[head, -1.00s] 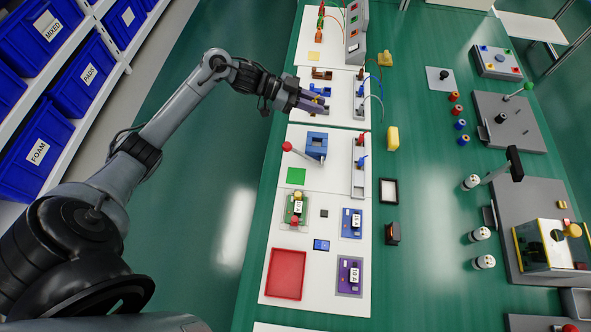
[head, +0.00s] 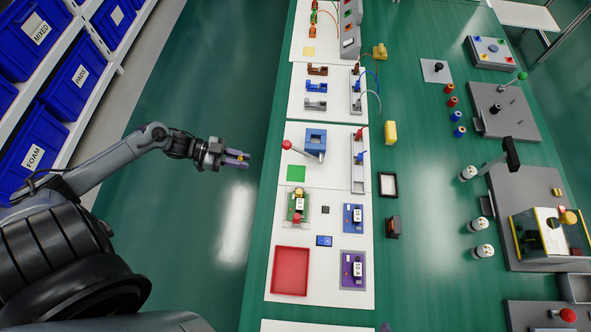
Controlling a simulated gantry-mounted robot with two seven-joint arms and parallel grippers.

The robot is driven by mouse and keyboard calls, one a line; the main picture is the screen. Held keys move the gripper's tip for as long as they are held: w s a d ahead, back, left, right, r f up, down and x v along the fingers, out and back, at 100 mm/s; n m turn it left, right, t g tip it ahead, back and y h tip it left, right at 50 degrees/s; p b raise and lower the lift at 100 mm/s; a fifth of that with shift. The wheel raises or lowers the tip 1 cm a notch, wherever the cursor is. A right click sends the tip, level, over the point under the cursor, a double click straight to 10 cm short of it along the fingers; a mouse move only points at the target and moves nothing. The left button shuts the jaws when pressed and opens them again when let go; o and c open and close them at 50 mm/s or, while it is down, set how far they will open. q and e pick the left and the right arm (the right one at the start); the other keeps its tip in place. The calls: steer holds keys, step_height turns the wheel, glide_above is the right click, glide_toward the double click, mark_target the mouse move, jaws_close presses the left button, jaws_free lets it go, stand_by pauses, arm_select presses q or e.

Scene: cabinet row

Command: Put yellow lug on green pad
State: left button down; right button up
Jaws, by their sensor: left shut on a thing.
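Only a little of the lug shows between the fingers. The gripper is left of the table edge, over the dark green floor in the picture. The green pad (head: 296,173) is a flat square on the white board, to the right of the gripper and a little lower. The pad is bare. My right gripper does not show.
A blue block (head: 316,139) and a red-knobbed lever (head: 287,145) stand just above the pad. A green fixture (head: 297,206) sits below it, then a red tray (head: 290,271). Brown, blue and grey holders (head: 316,104) stand farther up. Blue bins (head: 36,136) line the left.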

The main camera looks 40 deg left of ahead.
arm_select(q)
steer(key=w+d, duration=0.2)
steer(key=d, duration=0.1)
steer(key=w+d, duration=0.3)
steer(key=w+d+b, duration=0.1)
steer(key=w+d, duration=0.1)
steer(key=d, duration=0.2)
steer(key=shift+w+d+f, duration=0.1)
steer(key=shift+w+f, duration=0.05)
steer(key=shift+w, duration=0.2)
steer(key=shift+w+d, duration=0.75)
steer(key=shift+d, duration=0.2)
steer(key=shift+w+d, duration=0.75)
steer(key=shift+d, duration=0.2)
steer(key=shift+f+b, duration=0.2)
steer(key=shift+b, duration=0.2)
steer(key=shift+s, duration=0.1)
steer(key=shift+f, duration=0.1)
steer(key=c, duration=1)
jaws_free()
